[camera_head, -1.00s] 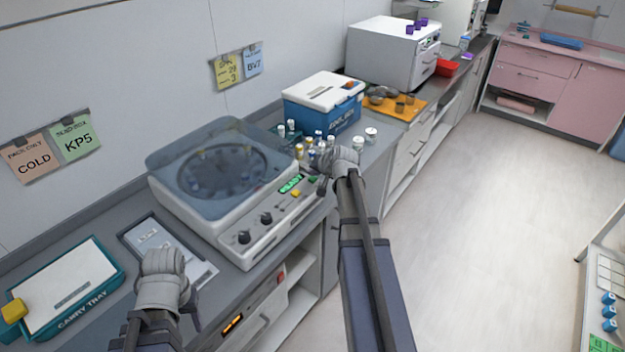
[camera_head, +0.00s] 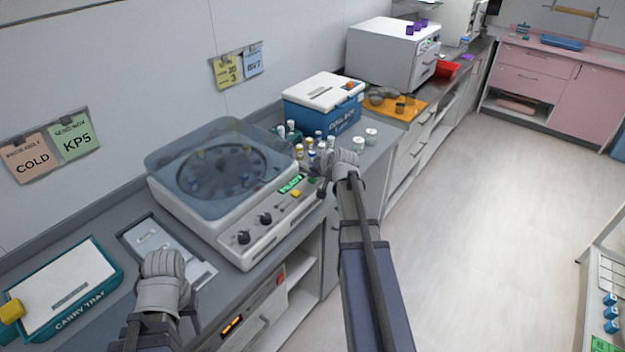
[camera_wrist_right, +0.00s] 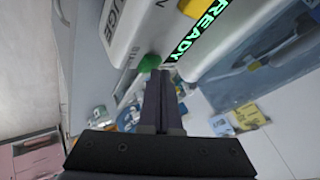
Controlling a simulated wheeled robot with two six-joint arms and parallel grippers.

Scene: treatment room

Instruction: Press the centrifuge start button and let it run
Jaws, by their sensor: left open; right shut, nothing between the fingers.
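The white centrifuge (camera_head: 262,222) stands on the grey counter with its clear blue lid (camera_head: 205,165) down over a round rotor with capped tubes. Its green display (camera_head: 290,185) reads READY in the right wrist view (camera_wrist_right: 200,30). A green button (camera_wrist_right: 149,63) sits on the front panel, beside the display. My right gripper (camera_wrist_right: 160,80) is shut and empty, with its tips very close to the green button; I cannot tell whether they touch. In the head view my right gripper (camera_head: 322,187) is at the panel's right end. My left gripper (camera_head: 190,305) is open, in front of the counter.
A yellow button (camera_head: 296,194) and two black knobs (camera_head: 265,218) are on the same panel. Several vials (camera_head: 318,143) and a blue box (camera_head: 325,112) stand behind my right gripper. A teal carry tray (camera_head: 110,290) lies left.

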